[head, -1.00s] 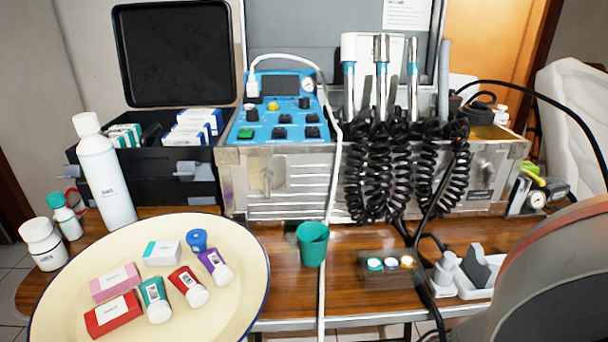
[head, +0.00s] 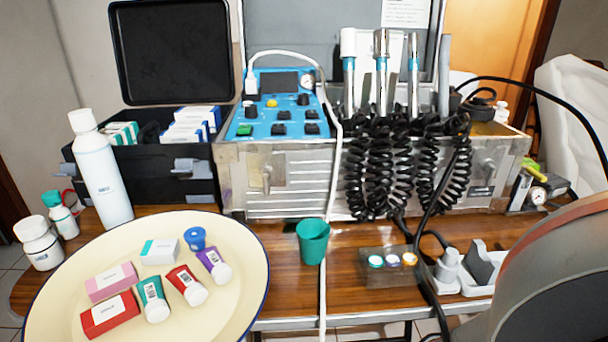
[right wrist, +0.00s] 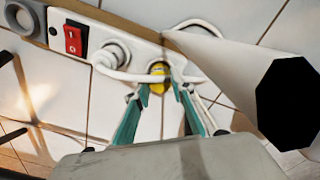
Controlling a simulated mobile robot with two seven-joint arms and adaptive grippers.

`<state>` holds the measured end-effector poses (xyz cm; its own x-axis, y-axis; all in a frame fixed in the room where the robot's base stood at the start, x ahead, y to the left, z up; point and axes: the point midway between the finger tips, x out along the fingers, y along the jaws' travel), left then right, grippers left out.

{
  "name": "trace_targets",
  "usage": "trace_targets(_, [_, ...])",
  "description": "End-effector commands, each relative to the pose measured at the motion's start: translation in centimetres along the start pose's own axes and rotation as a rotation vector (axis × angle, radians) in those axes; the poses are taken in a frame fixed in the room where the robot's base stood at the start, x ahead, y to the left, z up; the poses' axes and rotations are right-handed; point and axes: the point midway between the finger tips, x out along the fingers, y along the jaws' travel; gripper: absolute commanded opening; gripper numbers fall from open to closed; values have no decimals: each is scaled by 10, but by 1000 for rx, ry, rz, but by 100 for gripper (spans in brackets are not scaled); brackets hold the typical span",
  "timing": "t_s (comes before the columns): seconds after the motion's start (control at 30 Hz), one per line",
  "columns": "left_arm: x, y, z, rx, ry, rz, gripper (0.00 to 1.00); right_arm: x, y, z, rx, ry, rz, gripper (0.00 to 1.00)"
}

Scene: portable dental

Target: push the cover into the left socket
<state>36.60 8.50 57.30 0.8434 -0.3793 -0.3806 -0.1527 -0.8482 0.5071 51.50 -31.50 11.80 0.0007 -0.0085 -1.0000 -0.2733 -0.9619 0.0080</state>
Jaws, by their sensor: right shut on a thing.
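My right gripper (right wrist: 160,88) shows in the right wrist view. Its two teal fingers are closed on the sides of a small yellow cover (right wrist: 158,72) at the edge of a white socket strip (right wrist: 130,34). A white plug (right wrist: 112,52) stands in the strip just left of the cover. A grey ring-shaped socket (right wrist: 24,17) shows at the strip's far left end, beyond a red switch (right wrist: 74,38). Whether the cover sits inside an opening cannot be told. Neither gripper shows in the head view.
A white cable loops close around the fingertips, and a large white tube with a dark end (right wrist: 285,100) lies at right. In the head view a cream tray (head: 225,290), a green cup (head: 312,243) and the blue-topped dental unit (head: 275,115) occupy the table.

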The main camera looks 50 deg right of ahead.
Motion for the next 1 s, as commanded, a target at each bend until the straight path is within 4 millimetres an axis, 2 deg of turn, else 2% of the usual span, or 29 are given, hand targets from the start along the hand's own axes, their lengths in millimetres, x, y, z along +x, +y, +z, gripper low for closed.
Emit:
trace_targets(0.3, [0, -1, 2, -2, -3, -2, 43, 4, 0, 1, 1, -1, 0, 6])
trace_targets(0.33, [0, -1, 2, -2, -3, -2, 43, 4, 0, 1, 1, -1, 0, 26])
trace_targets(0.4, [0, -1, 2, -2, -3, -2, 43, 4, 0, 1, 1, -2, 0, 43])
trace_targets(0.67, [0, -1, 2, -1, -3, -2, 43, 4, 0, 1, 1, -1, 0, 43])
trace_targets(0.8, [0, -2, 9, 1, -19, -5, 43, 4, 0, 1, 1, -1, 0, 43])
trace_targets(1.0, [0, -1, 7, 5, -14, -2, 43, 0, 0, 0, -1, 0, 0, 43])
